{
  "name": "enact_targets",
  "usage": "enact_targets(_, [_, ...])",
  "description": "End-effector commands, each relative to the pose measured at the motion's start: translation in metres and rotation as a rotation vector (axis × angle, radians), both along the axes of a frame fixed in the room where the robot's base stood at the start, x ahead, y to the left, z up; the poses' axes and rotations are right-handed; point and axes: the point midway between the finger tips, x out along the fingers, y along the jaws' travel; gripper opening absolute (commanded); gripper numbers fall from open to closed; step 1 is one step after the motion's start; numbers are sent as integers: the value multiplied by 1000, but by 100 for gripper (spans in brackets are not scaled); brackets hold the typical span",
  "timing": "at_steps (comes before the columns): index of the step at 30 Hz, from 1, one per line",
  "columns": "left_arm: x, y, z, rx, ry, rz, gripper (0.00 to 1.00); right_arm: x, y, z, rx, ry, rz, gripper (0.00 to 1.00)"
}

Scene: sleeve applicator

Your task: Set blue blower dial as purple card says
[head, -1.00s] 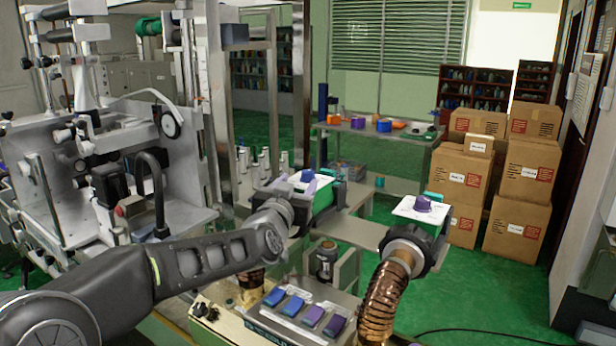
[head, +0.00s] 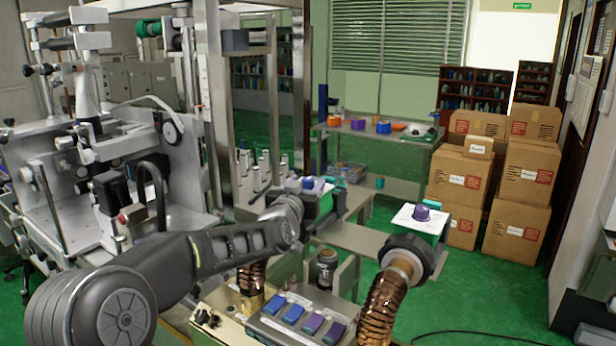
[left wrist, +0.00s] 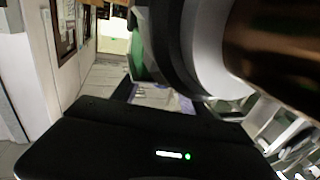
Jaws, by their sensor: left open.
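The left blower's blue dial (head: 309,183) sits on top of its unit at centre, partly hidden by my left gripper (head: 318,192). That gripper is open, close beside the dial; I cannot tell whether it touches. The right blower has a purple dial (head: 421,213) on a white top plate (head: 408,219). No separate purple card can be made out with certainty. The left wrist view shows a dark gripper body (left wrist: 150,150). My right gripper is not in view.
A copper hose (head: 383,309) with a black collar (head: 407,256) rises at the right blower. A large machine (head: 100,180) stands left. Cardboard boxes (head: 520,175) and a back table (head: 385,145) stand behind. Green floor is clear at right.

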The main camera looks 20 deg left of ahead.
Motion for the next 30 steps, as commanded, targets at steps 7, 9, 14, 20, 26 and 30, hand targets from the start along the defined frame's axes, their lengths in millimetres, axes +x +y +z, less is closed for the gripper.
enact_targets(7, [19, 4, 1, 0, 0, 1, 52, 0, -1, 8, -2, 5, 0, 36])
enact_targets(9, [19, 4, 0, 0, -1, 1, 52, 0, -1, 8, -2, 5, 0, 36])
enact_targets(14, [19, 4, 0, 0, -1, 1, 52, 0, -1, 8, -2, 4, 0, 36])
enact_targets(20, [19, 4, 0, 0, -1, 1, 36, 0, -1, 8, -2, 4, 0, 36])
enact_targets(26, [19, 4, 0, 0, -1, 1, 19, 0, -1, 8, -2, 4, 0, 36])
enact_targets(30, [18, 4, 0, 0, 0, 1, 8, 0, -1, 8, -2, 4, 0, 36])
